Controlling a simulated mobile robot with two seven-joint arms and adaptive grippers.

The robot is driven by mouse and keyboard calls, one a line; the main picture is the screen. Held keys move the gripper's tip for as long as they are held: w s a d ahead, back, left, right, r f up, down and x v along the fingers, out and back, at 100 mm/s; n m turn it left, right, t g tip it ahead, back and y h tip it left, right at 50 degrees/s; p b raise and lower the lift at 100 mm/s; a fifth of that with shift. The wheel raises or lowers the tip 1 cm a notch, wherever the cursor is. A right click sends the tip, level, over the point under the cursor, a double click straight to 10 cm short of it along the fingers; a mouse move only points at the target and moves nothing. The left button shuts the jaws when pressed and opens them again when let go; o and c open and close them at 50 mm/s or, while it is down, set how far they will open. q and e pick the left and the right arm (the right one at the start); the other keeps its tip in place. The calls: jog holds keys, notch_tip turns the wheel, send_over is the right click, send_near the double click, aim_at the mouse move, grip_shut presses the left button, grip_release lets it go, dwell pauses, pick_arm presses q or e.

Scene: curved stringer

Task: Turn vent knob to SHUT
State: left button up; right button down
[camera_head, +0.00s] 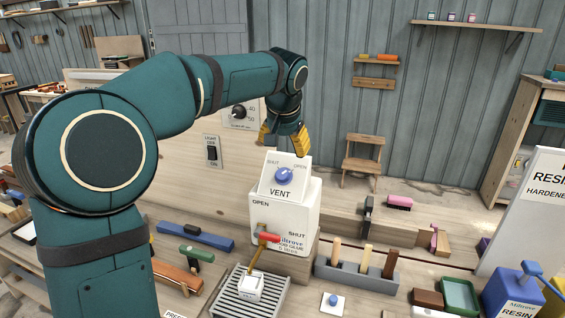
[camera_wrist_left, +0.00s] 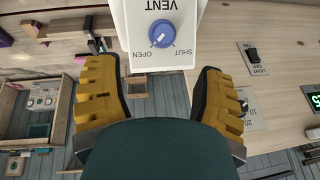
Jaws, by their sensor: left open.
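The blue vent knob (camera_head: 284,175) sits on the sloped white panel marked VENT (camera_head: 296,188), on top of a white unit. SHUT is printed at the panel's upper left and OPEN at its upper right. The knob also shows upside down in the left wrist view (camera_wrist_left: 162,33), where its pale mark appears turned toward OPEN. My left gripper (camera_head: 284,140) has yellow fingers spread apart, above and behind the panel. In the left wrist view the open fingers (camera_wrist_left: 160,90) stand below the knob, one at each side, with nothing between them. My right gripper is out of view.
Below the panel is a red-handled valve (camera_head: 268,237) between OPEN and SHUT labels. A grey drain grid (camera_head: 262,300) and a grey holder with wooden handles (camera_head: 356,275) stand in front. A light switch (camera_head: 212,152) and a dial (camera_head: 239,112) are behind.

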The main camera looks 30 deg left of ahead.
aim_at(282, 173)
pick_arm(q)
jog(key=x, duration=0.9)
jog(key=a+x, duration=0.1)
jog(key=x, duration=0.3)
jog(key=shift+w, duration=0.3)
jog(key=shift+b, duration=0.3)
grip_shut()
